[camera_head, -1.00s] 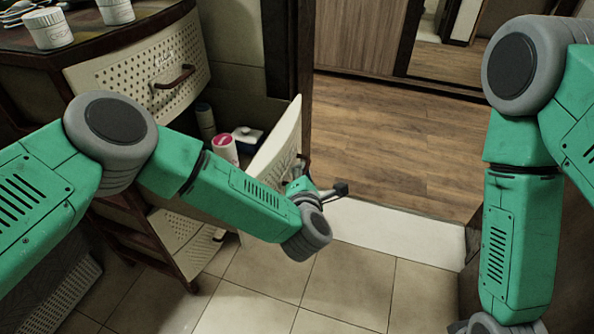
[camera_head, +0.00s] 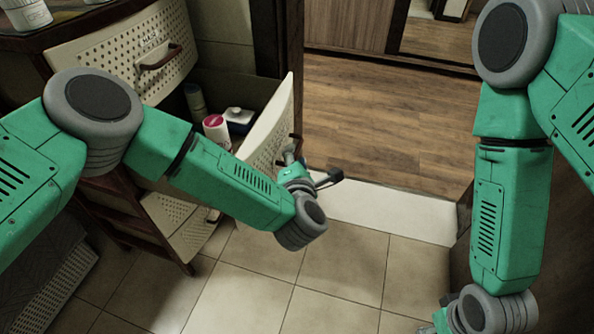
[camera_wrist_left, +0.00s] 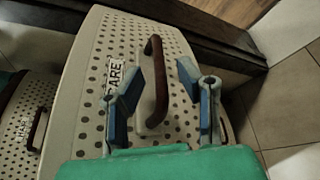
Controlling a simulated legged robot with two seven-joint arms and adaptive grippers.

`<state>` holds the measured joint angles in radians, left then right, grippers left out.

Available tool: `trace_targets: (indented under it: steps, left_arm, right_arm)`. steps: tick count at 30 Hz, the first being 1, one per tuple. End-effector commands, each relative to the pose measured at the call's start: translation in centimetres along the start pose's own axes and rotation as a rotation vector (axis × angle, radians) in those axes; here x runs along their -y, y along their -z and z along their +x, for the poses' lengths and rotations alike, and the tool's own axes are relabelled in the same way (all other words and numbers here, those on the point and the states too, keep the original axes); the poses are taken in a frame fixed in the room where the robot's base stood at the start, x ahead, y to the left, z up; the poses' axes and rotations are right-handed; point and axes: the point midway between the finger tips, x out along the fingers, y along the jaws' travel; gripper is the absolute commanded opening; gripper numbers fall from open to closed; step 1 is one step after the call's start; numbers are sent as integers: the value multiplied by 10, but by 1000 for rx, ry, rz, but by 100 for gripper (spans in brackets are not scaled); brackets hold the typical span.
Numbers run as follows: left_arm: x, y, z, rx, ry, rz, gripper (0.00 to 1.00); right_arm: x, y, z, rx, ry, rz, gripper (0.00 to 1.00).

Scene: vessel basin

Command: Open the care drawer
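The care drawer's pale perforated front (camera_head: 268,133) stands out from the cabinet, so the drawer is partly open with items inside. In the left wrist view, the same front (camera_wrist_left: 88,75) carries a CARE label and a dark brown bar handle (camera_wrist_left: 157,75). My left gripper (camera_wrist_left: 163,98) is open, with one blue-grey finger on each side of the handle; I cannot tell whether either touches it. In the head view my left gripper (camera_head: 308,174) is at the outer face of the drawer, its fingers partly hidden.
A red-lidded container (camera_head: 215,131) and a white-and-blue box (camera_head: 238,120) are in the drawer. Another perforated drawer (camera_head: 140,55) above is shut. A lower drawer (camera_head: 185,226) sits beneath. Tiled floor (camera_head: 330,272) in front is clear. A dark wooden edge (camera_head: 462,265) stands at right.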

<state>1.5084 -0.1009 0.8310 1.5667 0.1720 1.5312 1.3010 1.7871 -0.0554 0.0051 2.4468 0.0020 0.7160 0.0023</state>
Motion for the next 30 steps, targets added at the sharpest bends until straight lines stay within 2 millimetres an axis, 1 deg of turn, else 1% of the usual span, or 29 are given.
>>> trace_targets:
  steps: [1,6,9,12,15,18,30]
  left_arm:
    - [1,0,-11,1,4,0,31]
    - [1,0,-48,1,5,0,31]
    - [1,0,-67,1,4,1,31]
    - [2,0,-80,0,4,0,31]
    - [2,0,-88,0,3,0,31]
    - [1,0,-92,-1,1,0,31]
    - [1,0,-92,-1,1,0,31]
  right_arm:
    - [0,0,0,0,0,0,40]
    - [0,0,0,0,0,0,40]
    - [0,0,0,0,0,0,40]
    - [0,0,0,0,0,0,40]
    - [0,0,0,0,0,0,40]
    - [0,0,0,0,0,0,40]
    - [0,2,1,2,0,0,40]
